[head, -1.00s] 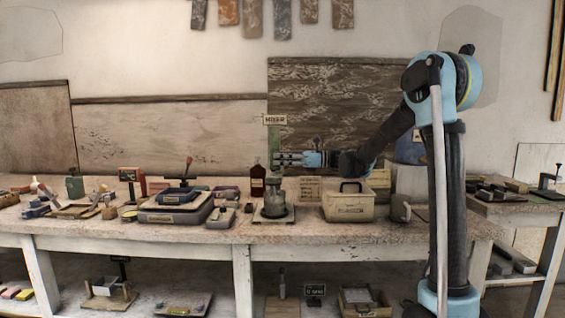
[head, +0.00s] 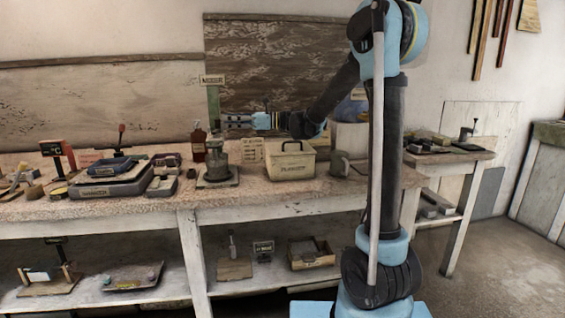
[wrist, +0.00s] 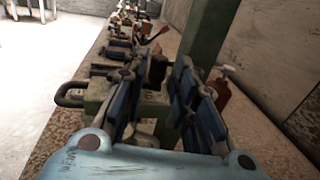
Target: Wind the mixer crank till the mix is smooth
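The mixer (head: 217,163) is a grey pot on a flat base on the workbench, beside a green post with a MIXER sign (head: 212,80). My gripper (head: 226,121) is level and points left, above the pot and in front of the post. In the wrist view my gripper (wrist: 157,75) has its two blue fingers apart, with dark and greenish parts showing between and below them. The green post (wrist: 206,35) stands just beyond the fingers. A grey bent handle (wrist: 70,94) shows at the left; I cannot tell whether it is the crank. The mix is hidden.
A white PLASTER bin (head: 291,163) stands right of the mixer, with a grey mug (head: 340,163) beside it. A grey tray stack (head: 110,184) is at left. The wall lies close behind the bench.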

